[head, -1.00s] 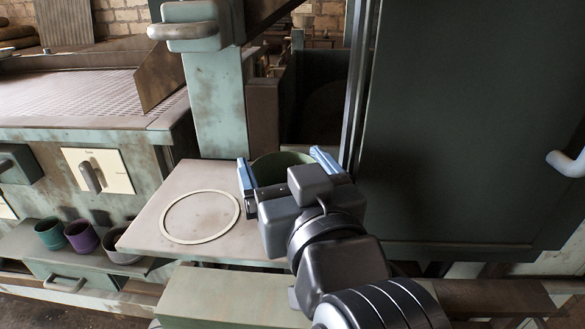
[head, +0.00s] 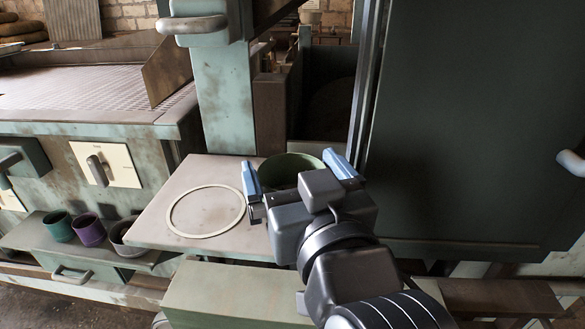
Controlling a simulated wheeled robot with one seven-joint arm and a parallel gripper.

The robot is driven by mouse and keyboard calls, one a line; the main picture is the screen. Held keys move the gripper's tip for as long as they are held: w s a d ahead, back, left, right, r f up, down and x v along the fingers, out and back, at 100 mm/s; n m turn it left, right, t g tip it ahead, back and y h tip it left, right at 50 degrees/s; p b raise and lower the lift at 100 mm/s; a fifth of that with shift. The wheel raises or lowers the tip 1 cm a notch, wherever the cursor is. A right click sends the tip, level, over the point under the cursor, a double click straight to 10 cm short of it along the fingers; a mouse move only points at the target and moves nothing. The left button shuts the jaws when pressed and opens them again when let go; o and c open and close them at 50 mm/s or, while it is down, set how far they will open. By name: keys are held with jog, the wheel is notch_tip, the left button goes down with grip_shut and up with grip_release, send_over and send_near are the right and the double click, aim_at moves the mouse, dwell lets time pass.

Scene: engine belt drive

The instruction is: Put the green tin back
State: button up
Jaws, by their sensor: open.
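A green round tin (head: 290,164) stands at the right part of the pale shelf plate (head: 165,225), partly hidden by my gripper. My gripper (head: 296,166) is open, with its two blue fingers at the left and right of the tin. I cannot tell whether either finger touches it. A thin pale ring outline (head: 171,212) is on the plate to the left of the tin, and nothing stands inside it.
A teal cup (head: 58,227), a purple cup (head: 89,231) and a grey cup (head: 127,240) stand on a low ledge at the left. A green post (head: 223,100) rises behind the plate. A large dark panel (head: 470,130) fills the right.

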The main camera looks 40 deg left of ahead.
jog(key=b+v, duration=0.1)
jog(key=v, duration=1)
jog(key=s+d+f+m+t+h, duration=0.2)
jog(key=d+f+m+t+h, duration=0.35)
jog(key=d+f, duration=1.15)
jog(key=s+d+f+m+h, duration=0.1)
jog(key=s+d+h, duration=0.3)
jog(key=s+d, duration=0.4)
jog(key=s+d+f+m+g+h, duration=0.1)
jog(key=s+d+m+h, duration=0.3)
jog(key=s+d, duration=0.4)
jog(key=s+h, duration=0.1)
jog(key=s, duration=0.2)
jog(key=shift+s+d+f, duration=0.2)
jog(key=shift+d+f, duration=0.15)
